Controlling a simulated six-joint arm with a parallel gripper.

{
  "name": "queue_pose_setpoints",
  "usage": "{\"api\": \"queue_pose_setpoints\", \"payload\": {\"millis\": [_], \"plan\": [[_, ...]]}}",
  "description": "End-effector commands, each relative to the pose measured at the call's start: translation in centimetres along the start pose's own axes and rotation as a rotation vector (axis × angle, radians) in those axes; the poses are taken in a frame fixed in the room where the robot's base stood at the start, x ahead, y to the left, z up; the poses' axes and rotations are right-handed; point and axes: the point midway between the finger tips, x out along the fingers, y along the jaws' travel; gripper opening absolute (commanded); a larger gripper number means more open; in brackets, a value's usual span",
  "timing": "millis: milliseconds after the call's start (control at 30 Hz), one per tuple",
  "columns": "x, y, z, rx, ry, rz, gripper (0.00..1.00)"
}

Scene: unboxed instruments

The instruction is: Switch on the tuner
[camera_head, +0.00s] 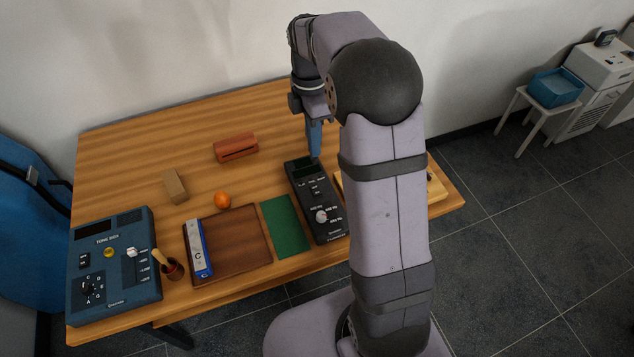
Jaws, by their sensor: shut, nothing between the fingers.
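The tuner (328,227) is a long black box lying on the right half of the wooden table. It has a dark display (302,167) at its far end, small labelled switches (316,191) in the middle and a pale knob (321,216) beside Hz markings. My gripper (314,153) has blue fingers that point down, shut and empty, over the far end of the tuner near the display. I cannot tell whether the fingertips touch it. My arm stands to the right and hides part of the table there.
A blue tone box (145,284) with knobs stands at the front left. A small cup (173,271), a brown board (240,246) with a blue-and-white bar (199,248), a green mat (286,226), an orange ball (222,200), a tan block (175,187) and a red-brown slotted block (236,147) lie left of the tuner.

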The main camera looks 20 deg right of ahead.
Motion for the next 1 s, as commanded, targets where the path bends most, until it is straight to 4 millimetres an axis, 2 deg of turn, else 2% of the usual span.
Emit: {"api": "queue_pose_setpoints", "payload": {"millis": [267,700,1000], "plan": [[1.9,-0.1,0.0,0.001,0.0,-0.004,0.0],[9.4,-0.2,0.1,0.001,0.0,-0.006,0.0],[13.0,-0.1,0.1,0.001,-0.001,-0.003,0.0]]}}
